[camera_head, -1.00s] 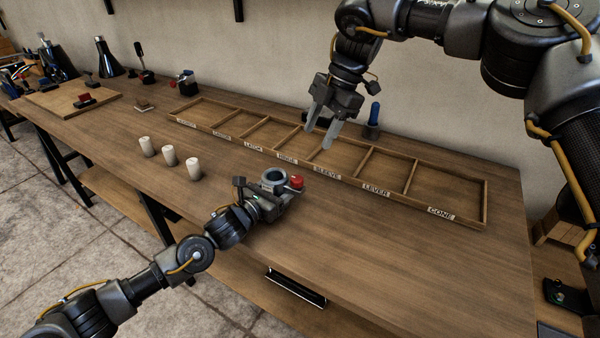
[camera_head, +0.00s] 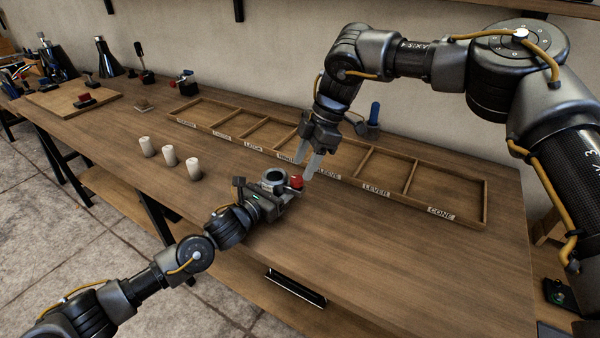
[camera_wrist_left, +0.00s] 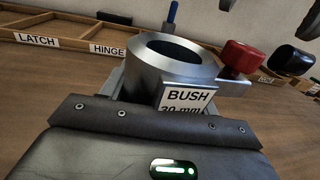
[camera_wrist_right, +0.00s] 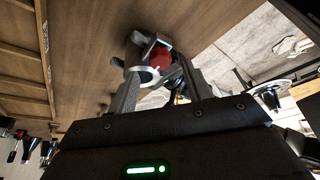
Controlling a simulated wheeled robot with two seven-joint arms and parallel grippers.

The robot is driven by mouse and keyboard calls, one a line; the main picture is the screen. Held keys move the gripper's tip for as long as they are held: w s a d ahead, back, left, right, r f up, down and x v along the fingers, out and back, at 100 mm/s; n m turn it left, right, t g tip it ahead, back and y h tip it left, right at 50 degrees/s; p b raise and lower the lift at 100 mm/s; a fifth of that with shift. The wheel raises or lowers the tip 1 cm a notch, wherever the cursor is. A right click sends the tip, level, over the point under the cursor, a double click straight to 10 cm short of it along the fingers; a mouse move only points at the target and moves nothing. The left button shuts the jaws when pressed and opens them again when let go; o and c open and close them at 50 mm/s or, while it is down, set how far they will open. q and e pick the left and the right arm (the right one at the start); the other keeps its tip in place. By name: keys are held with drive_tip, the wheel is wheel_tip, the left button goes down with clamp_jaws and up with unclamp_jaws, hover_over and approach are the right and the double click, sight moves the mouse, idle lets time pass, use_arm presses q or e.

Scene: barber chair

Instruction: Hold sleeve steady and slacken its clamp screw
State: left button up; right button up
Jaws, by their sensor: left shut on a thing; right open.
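The sleeve (camera_head: 273,177) is a grey metal ring held just above the bench front, its bore facing up. In the left wrist view the sleeve (camera_wrist_left: 172,62) carries a label reading "BUSH 30 mm". Its clamp screw has a red knob (camera_head: 296,182), on the right in the left wrist view (camera_wrist_left: 243,56). My left gripper (camera_head: 262,197) is shut on the sleeve. My right gripper (camera_head: 304,168) is open and empty, pointing down with its fingertips close to the red knob. In the right wrist view the knob (camera_wrist_right: 160,57) shows between the two fingers, with the ring beside it.
A long wooden tray (camera_head: 485,200) with labelled, empty compartments lies behind the sleeve. White cylinders (camera_head: 169,155) stand to the left. A blue-handled tool (camera_head: 374,113) stands behind the tray. The bench front right is clear.

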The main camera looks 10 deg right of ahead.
sight(297, 177)
drive_tip(key=shift+x, duration=1.8)
drive_tip(key=c, duration=1)
drive_tip(key=shift+n, duration=0.4)
drive_tip(key=n, duration=0.2)
drive_tip(key=n+g, duration=0.1)
drive_tip(key=shift+w+a+n+g+h, duration=0.1)
drive_tip(key=shift+w+n+g+h, duration=0.05)
drive_tip(key=shift+n+g+h, duration=0.2)
drive_tip(key=shift+w+a+n+g+h, duration=0.1)
drive_tip(key=shift+n+g+h, duration=0.2)
drive_tip(key=shift+n, duration=0.8)
drive_tip(key=shift+n+g+h, duration=0.15)
drive_tip(key=shift+n+h, duration=0.2)
drive_tip(key=shift+n, duration=0.7)
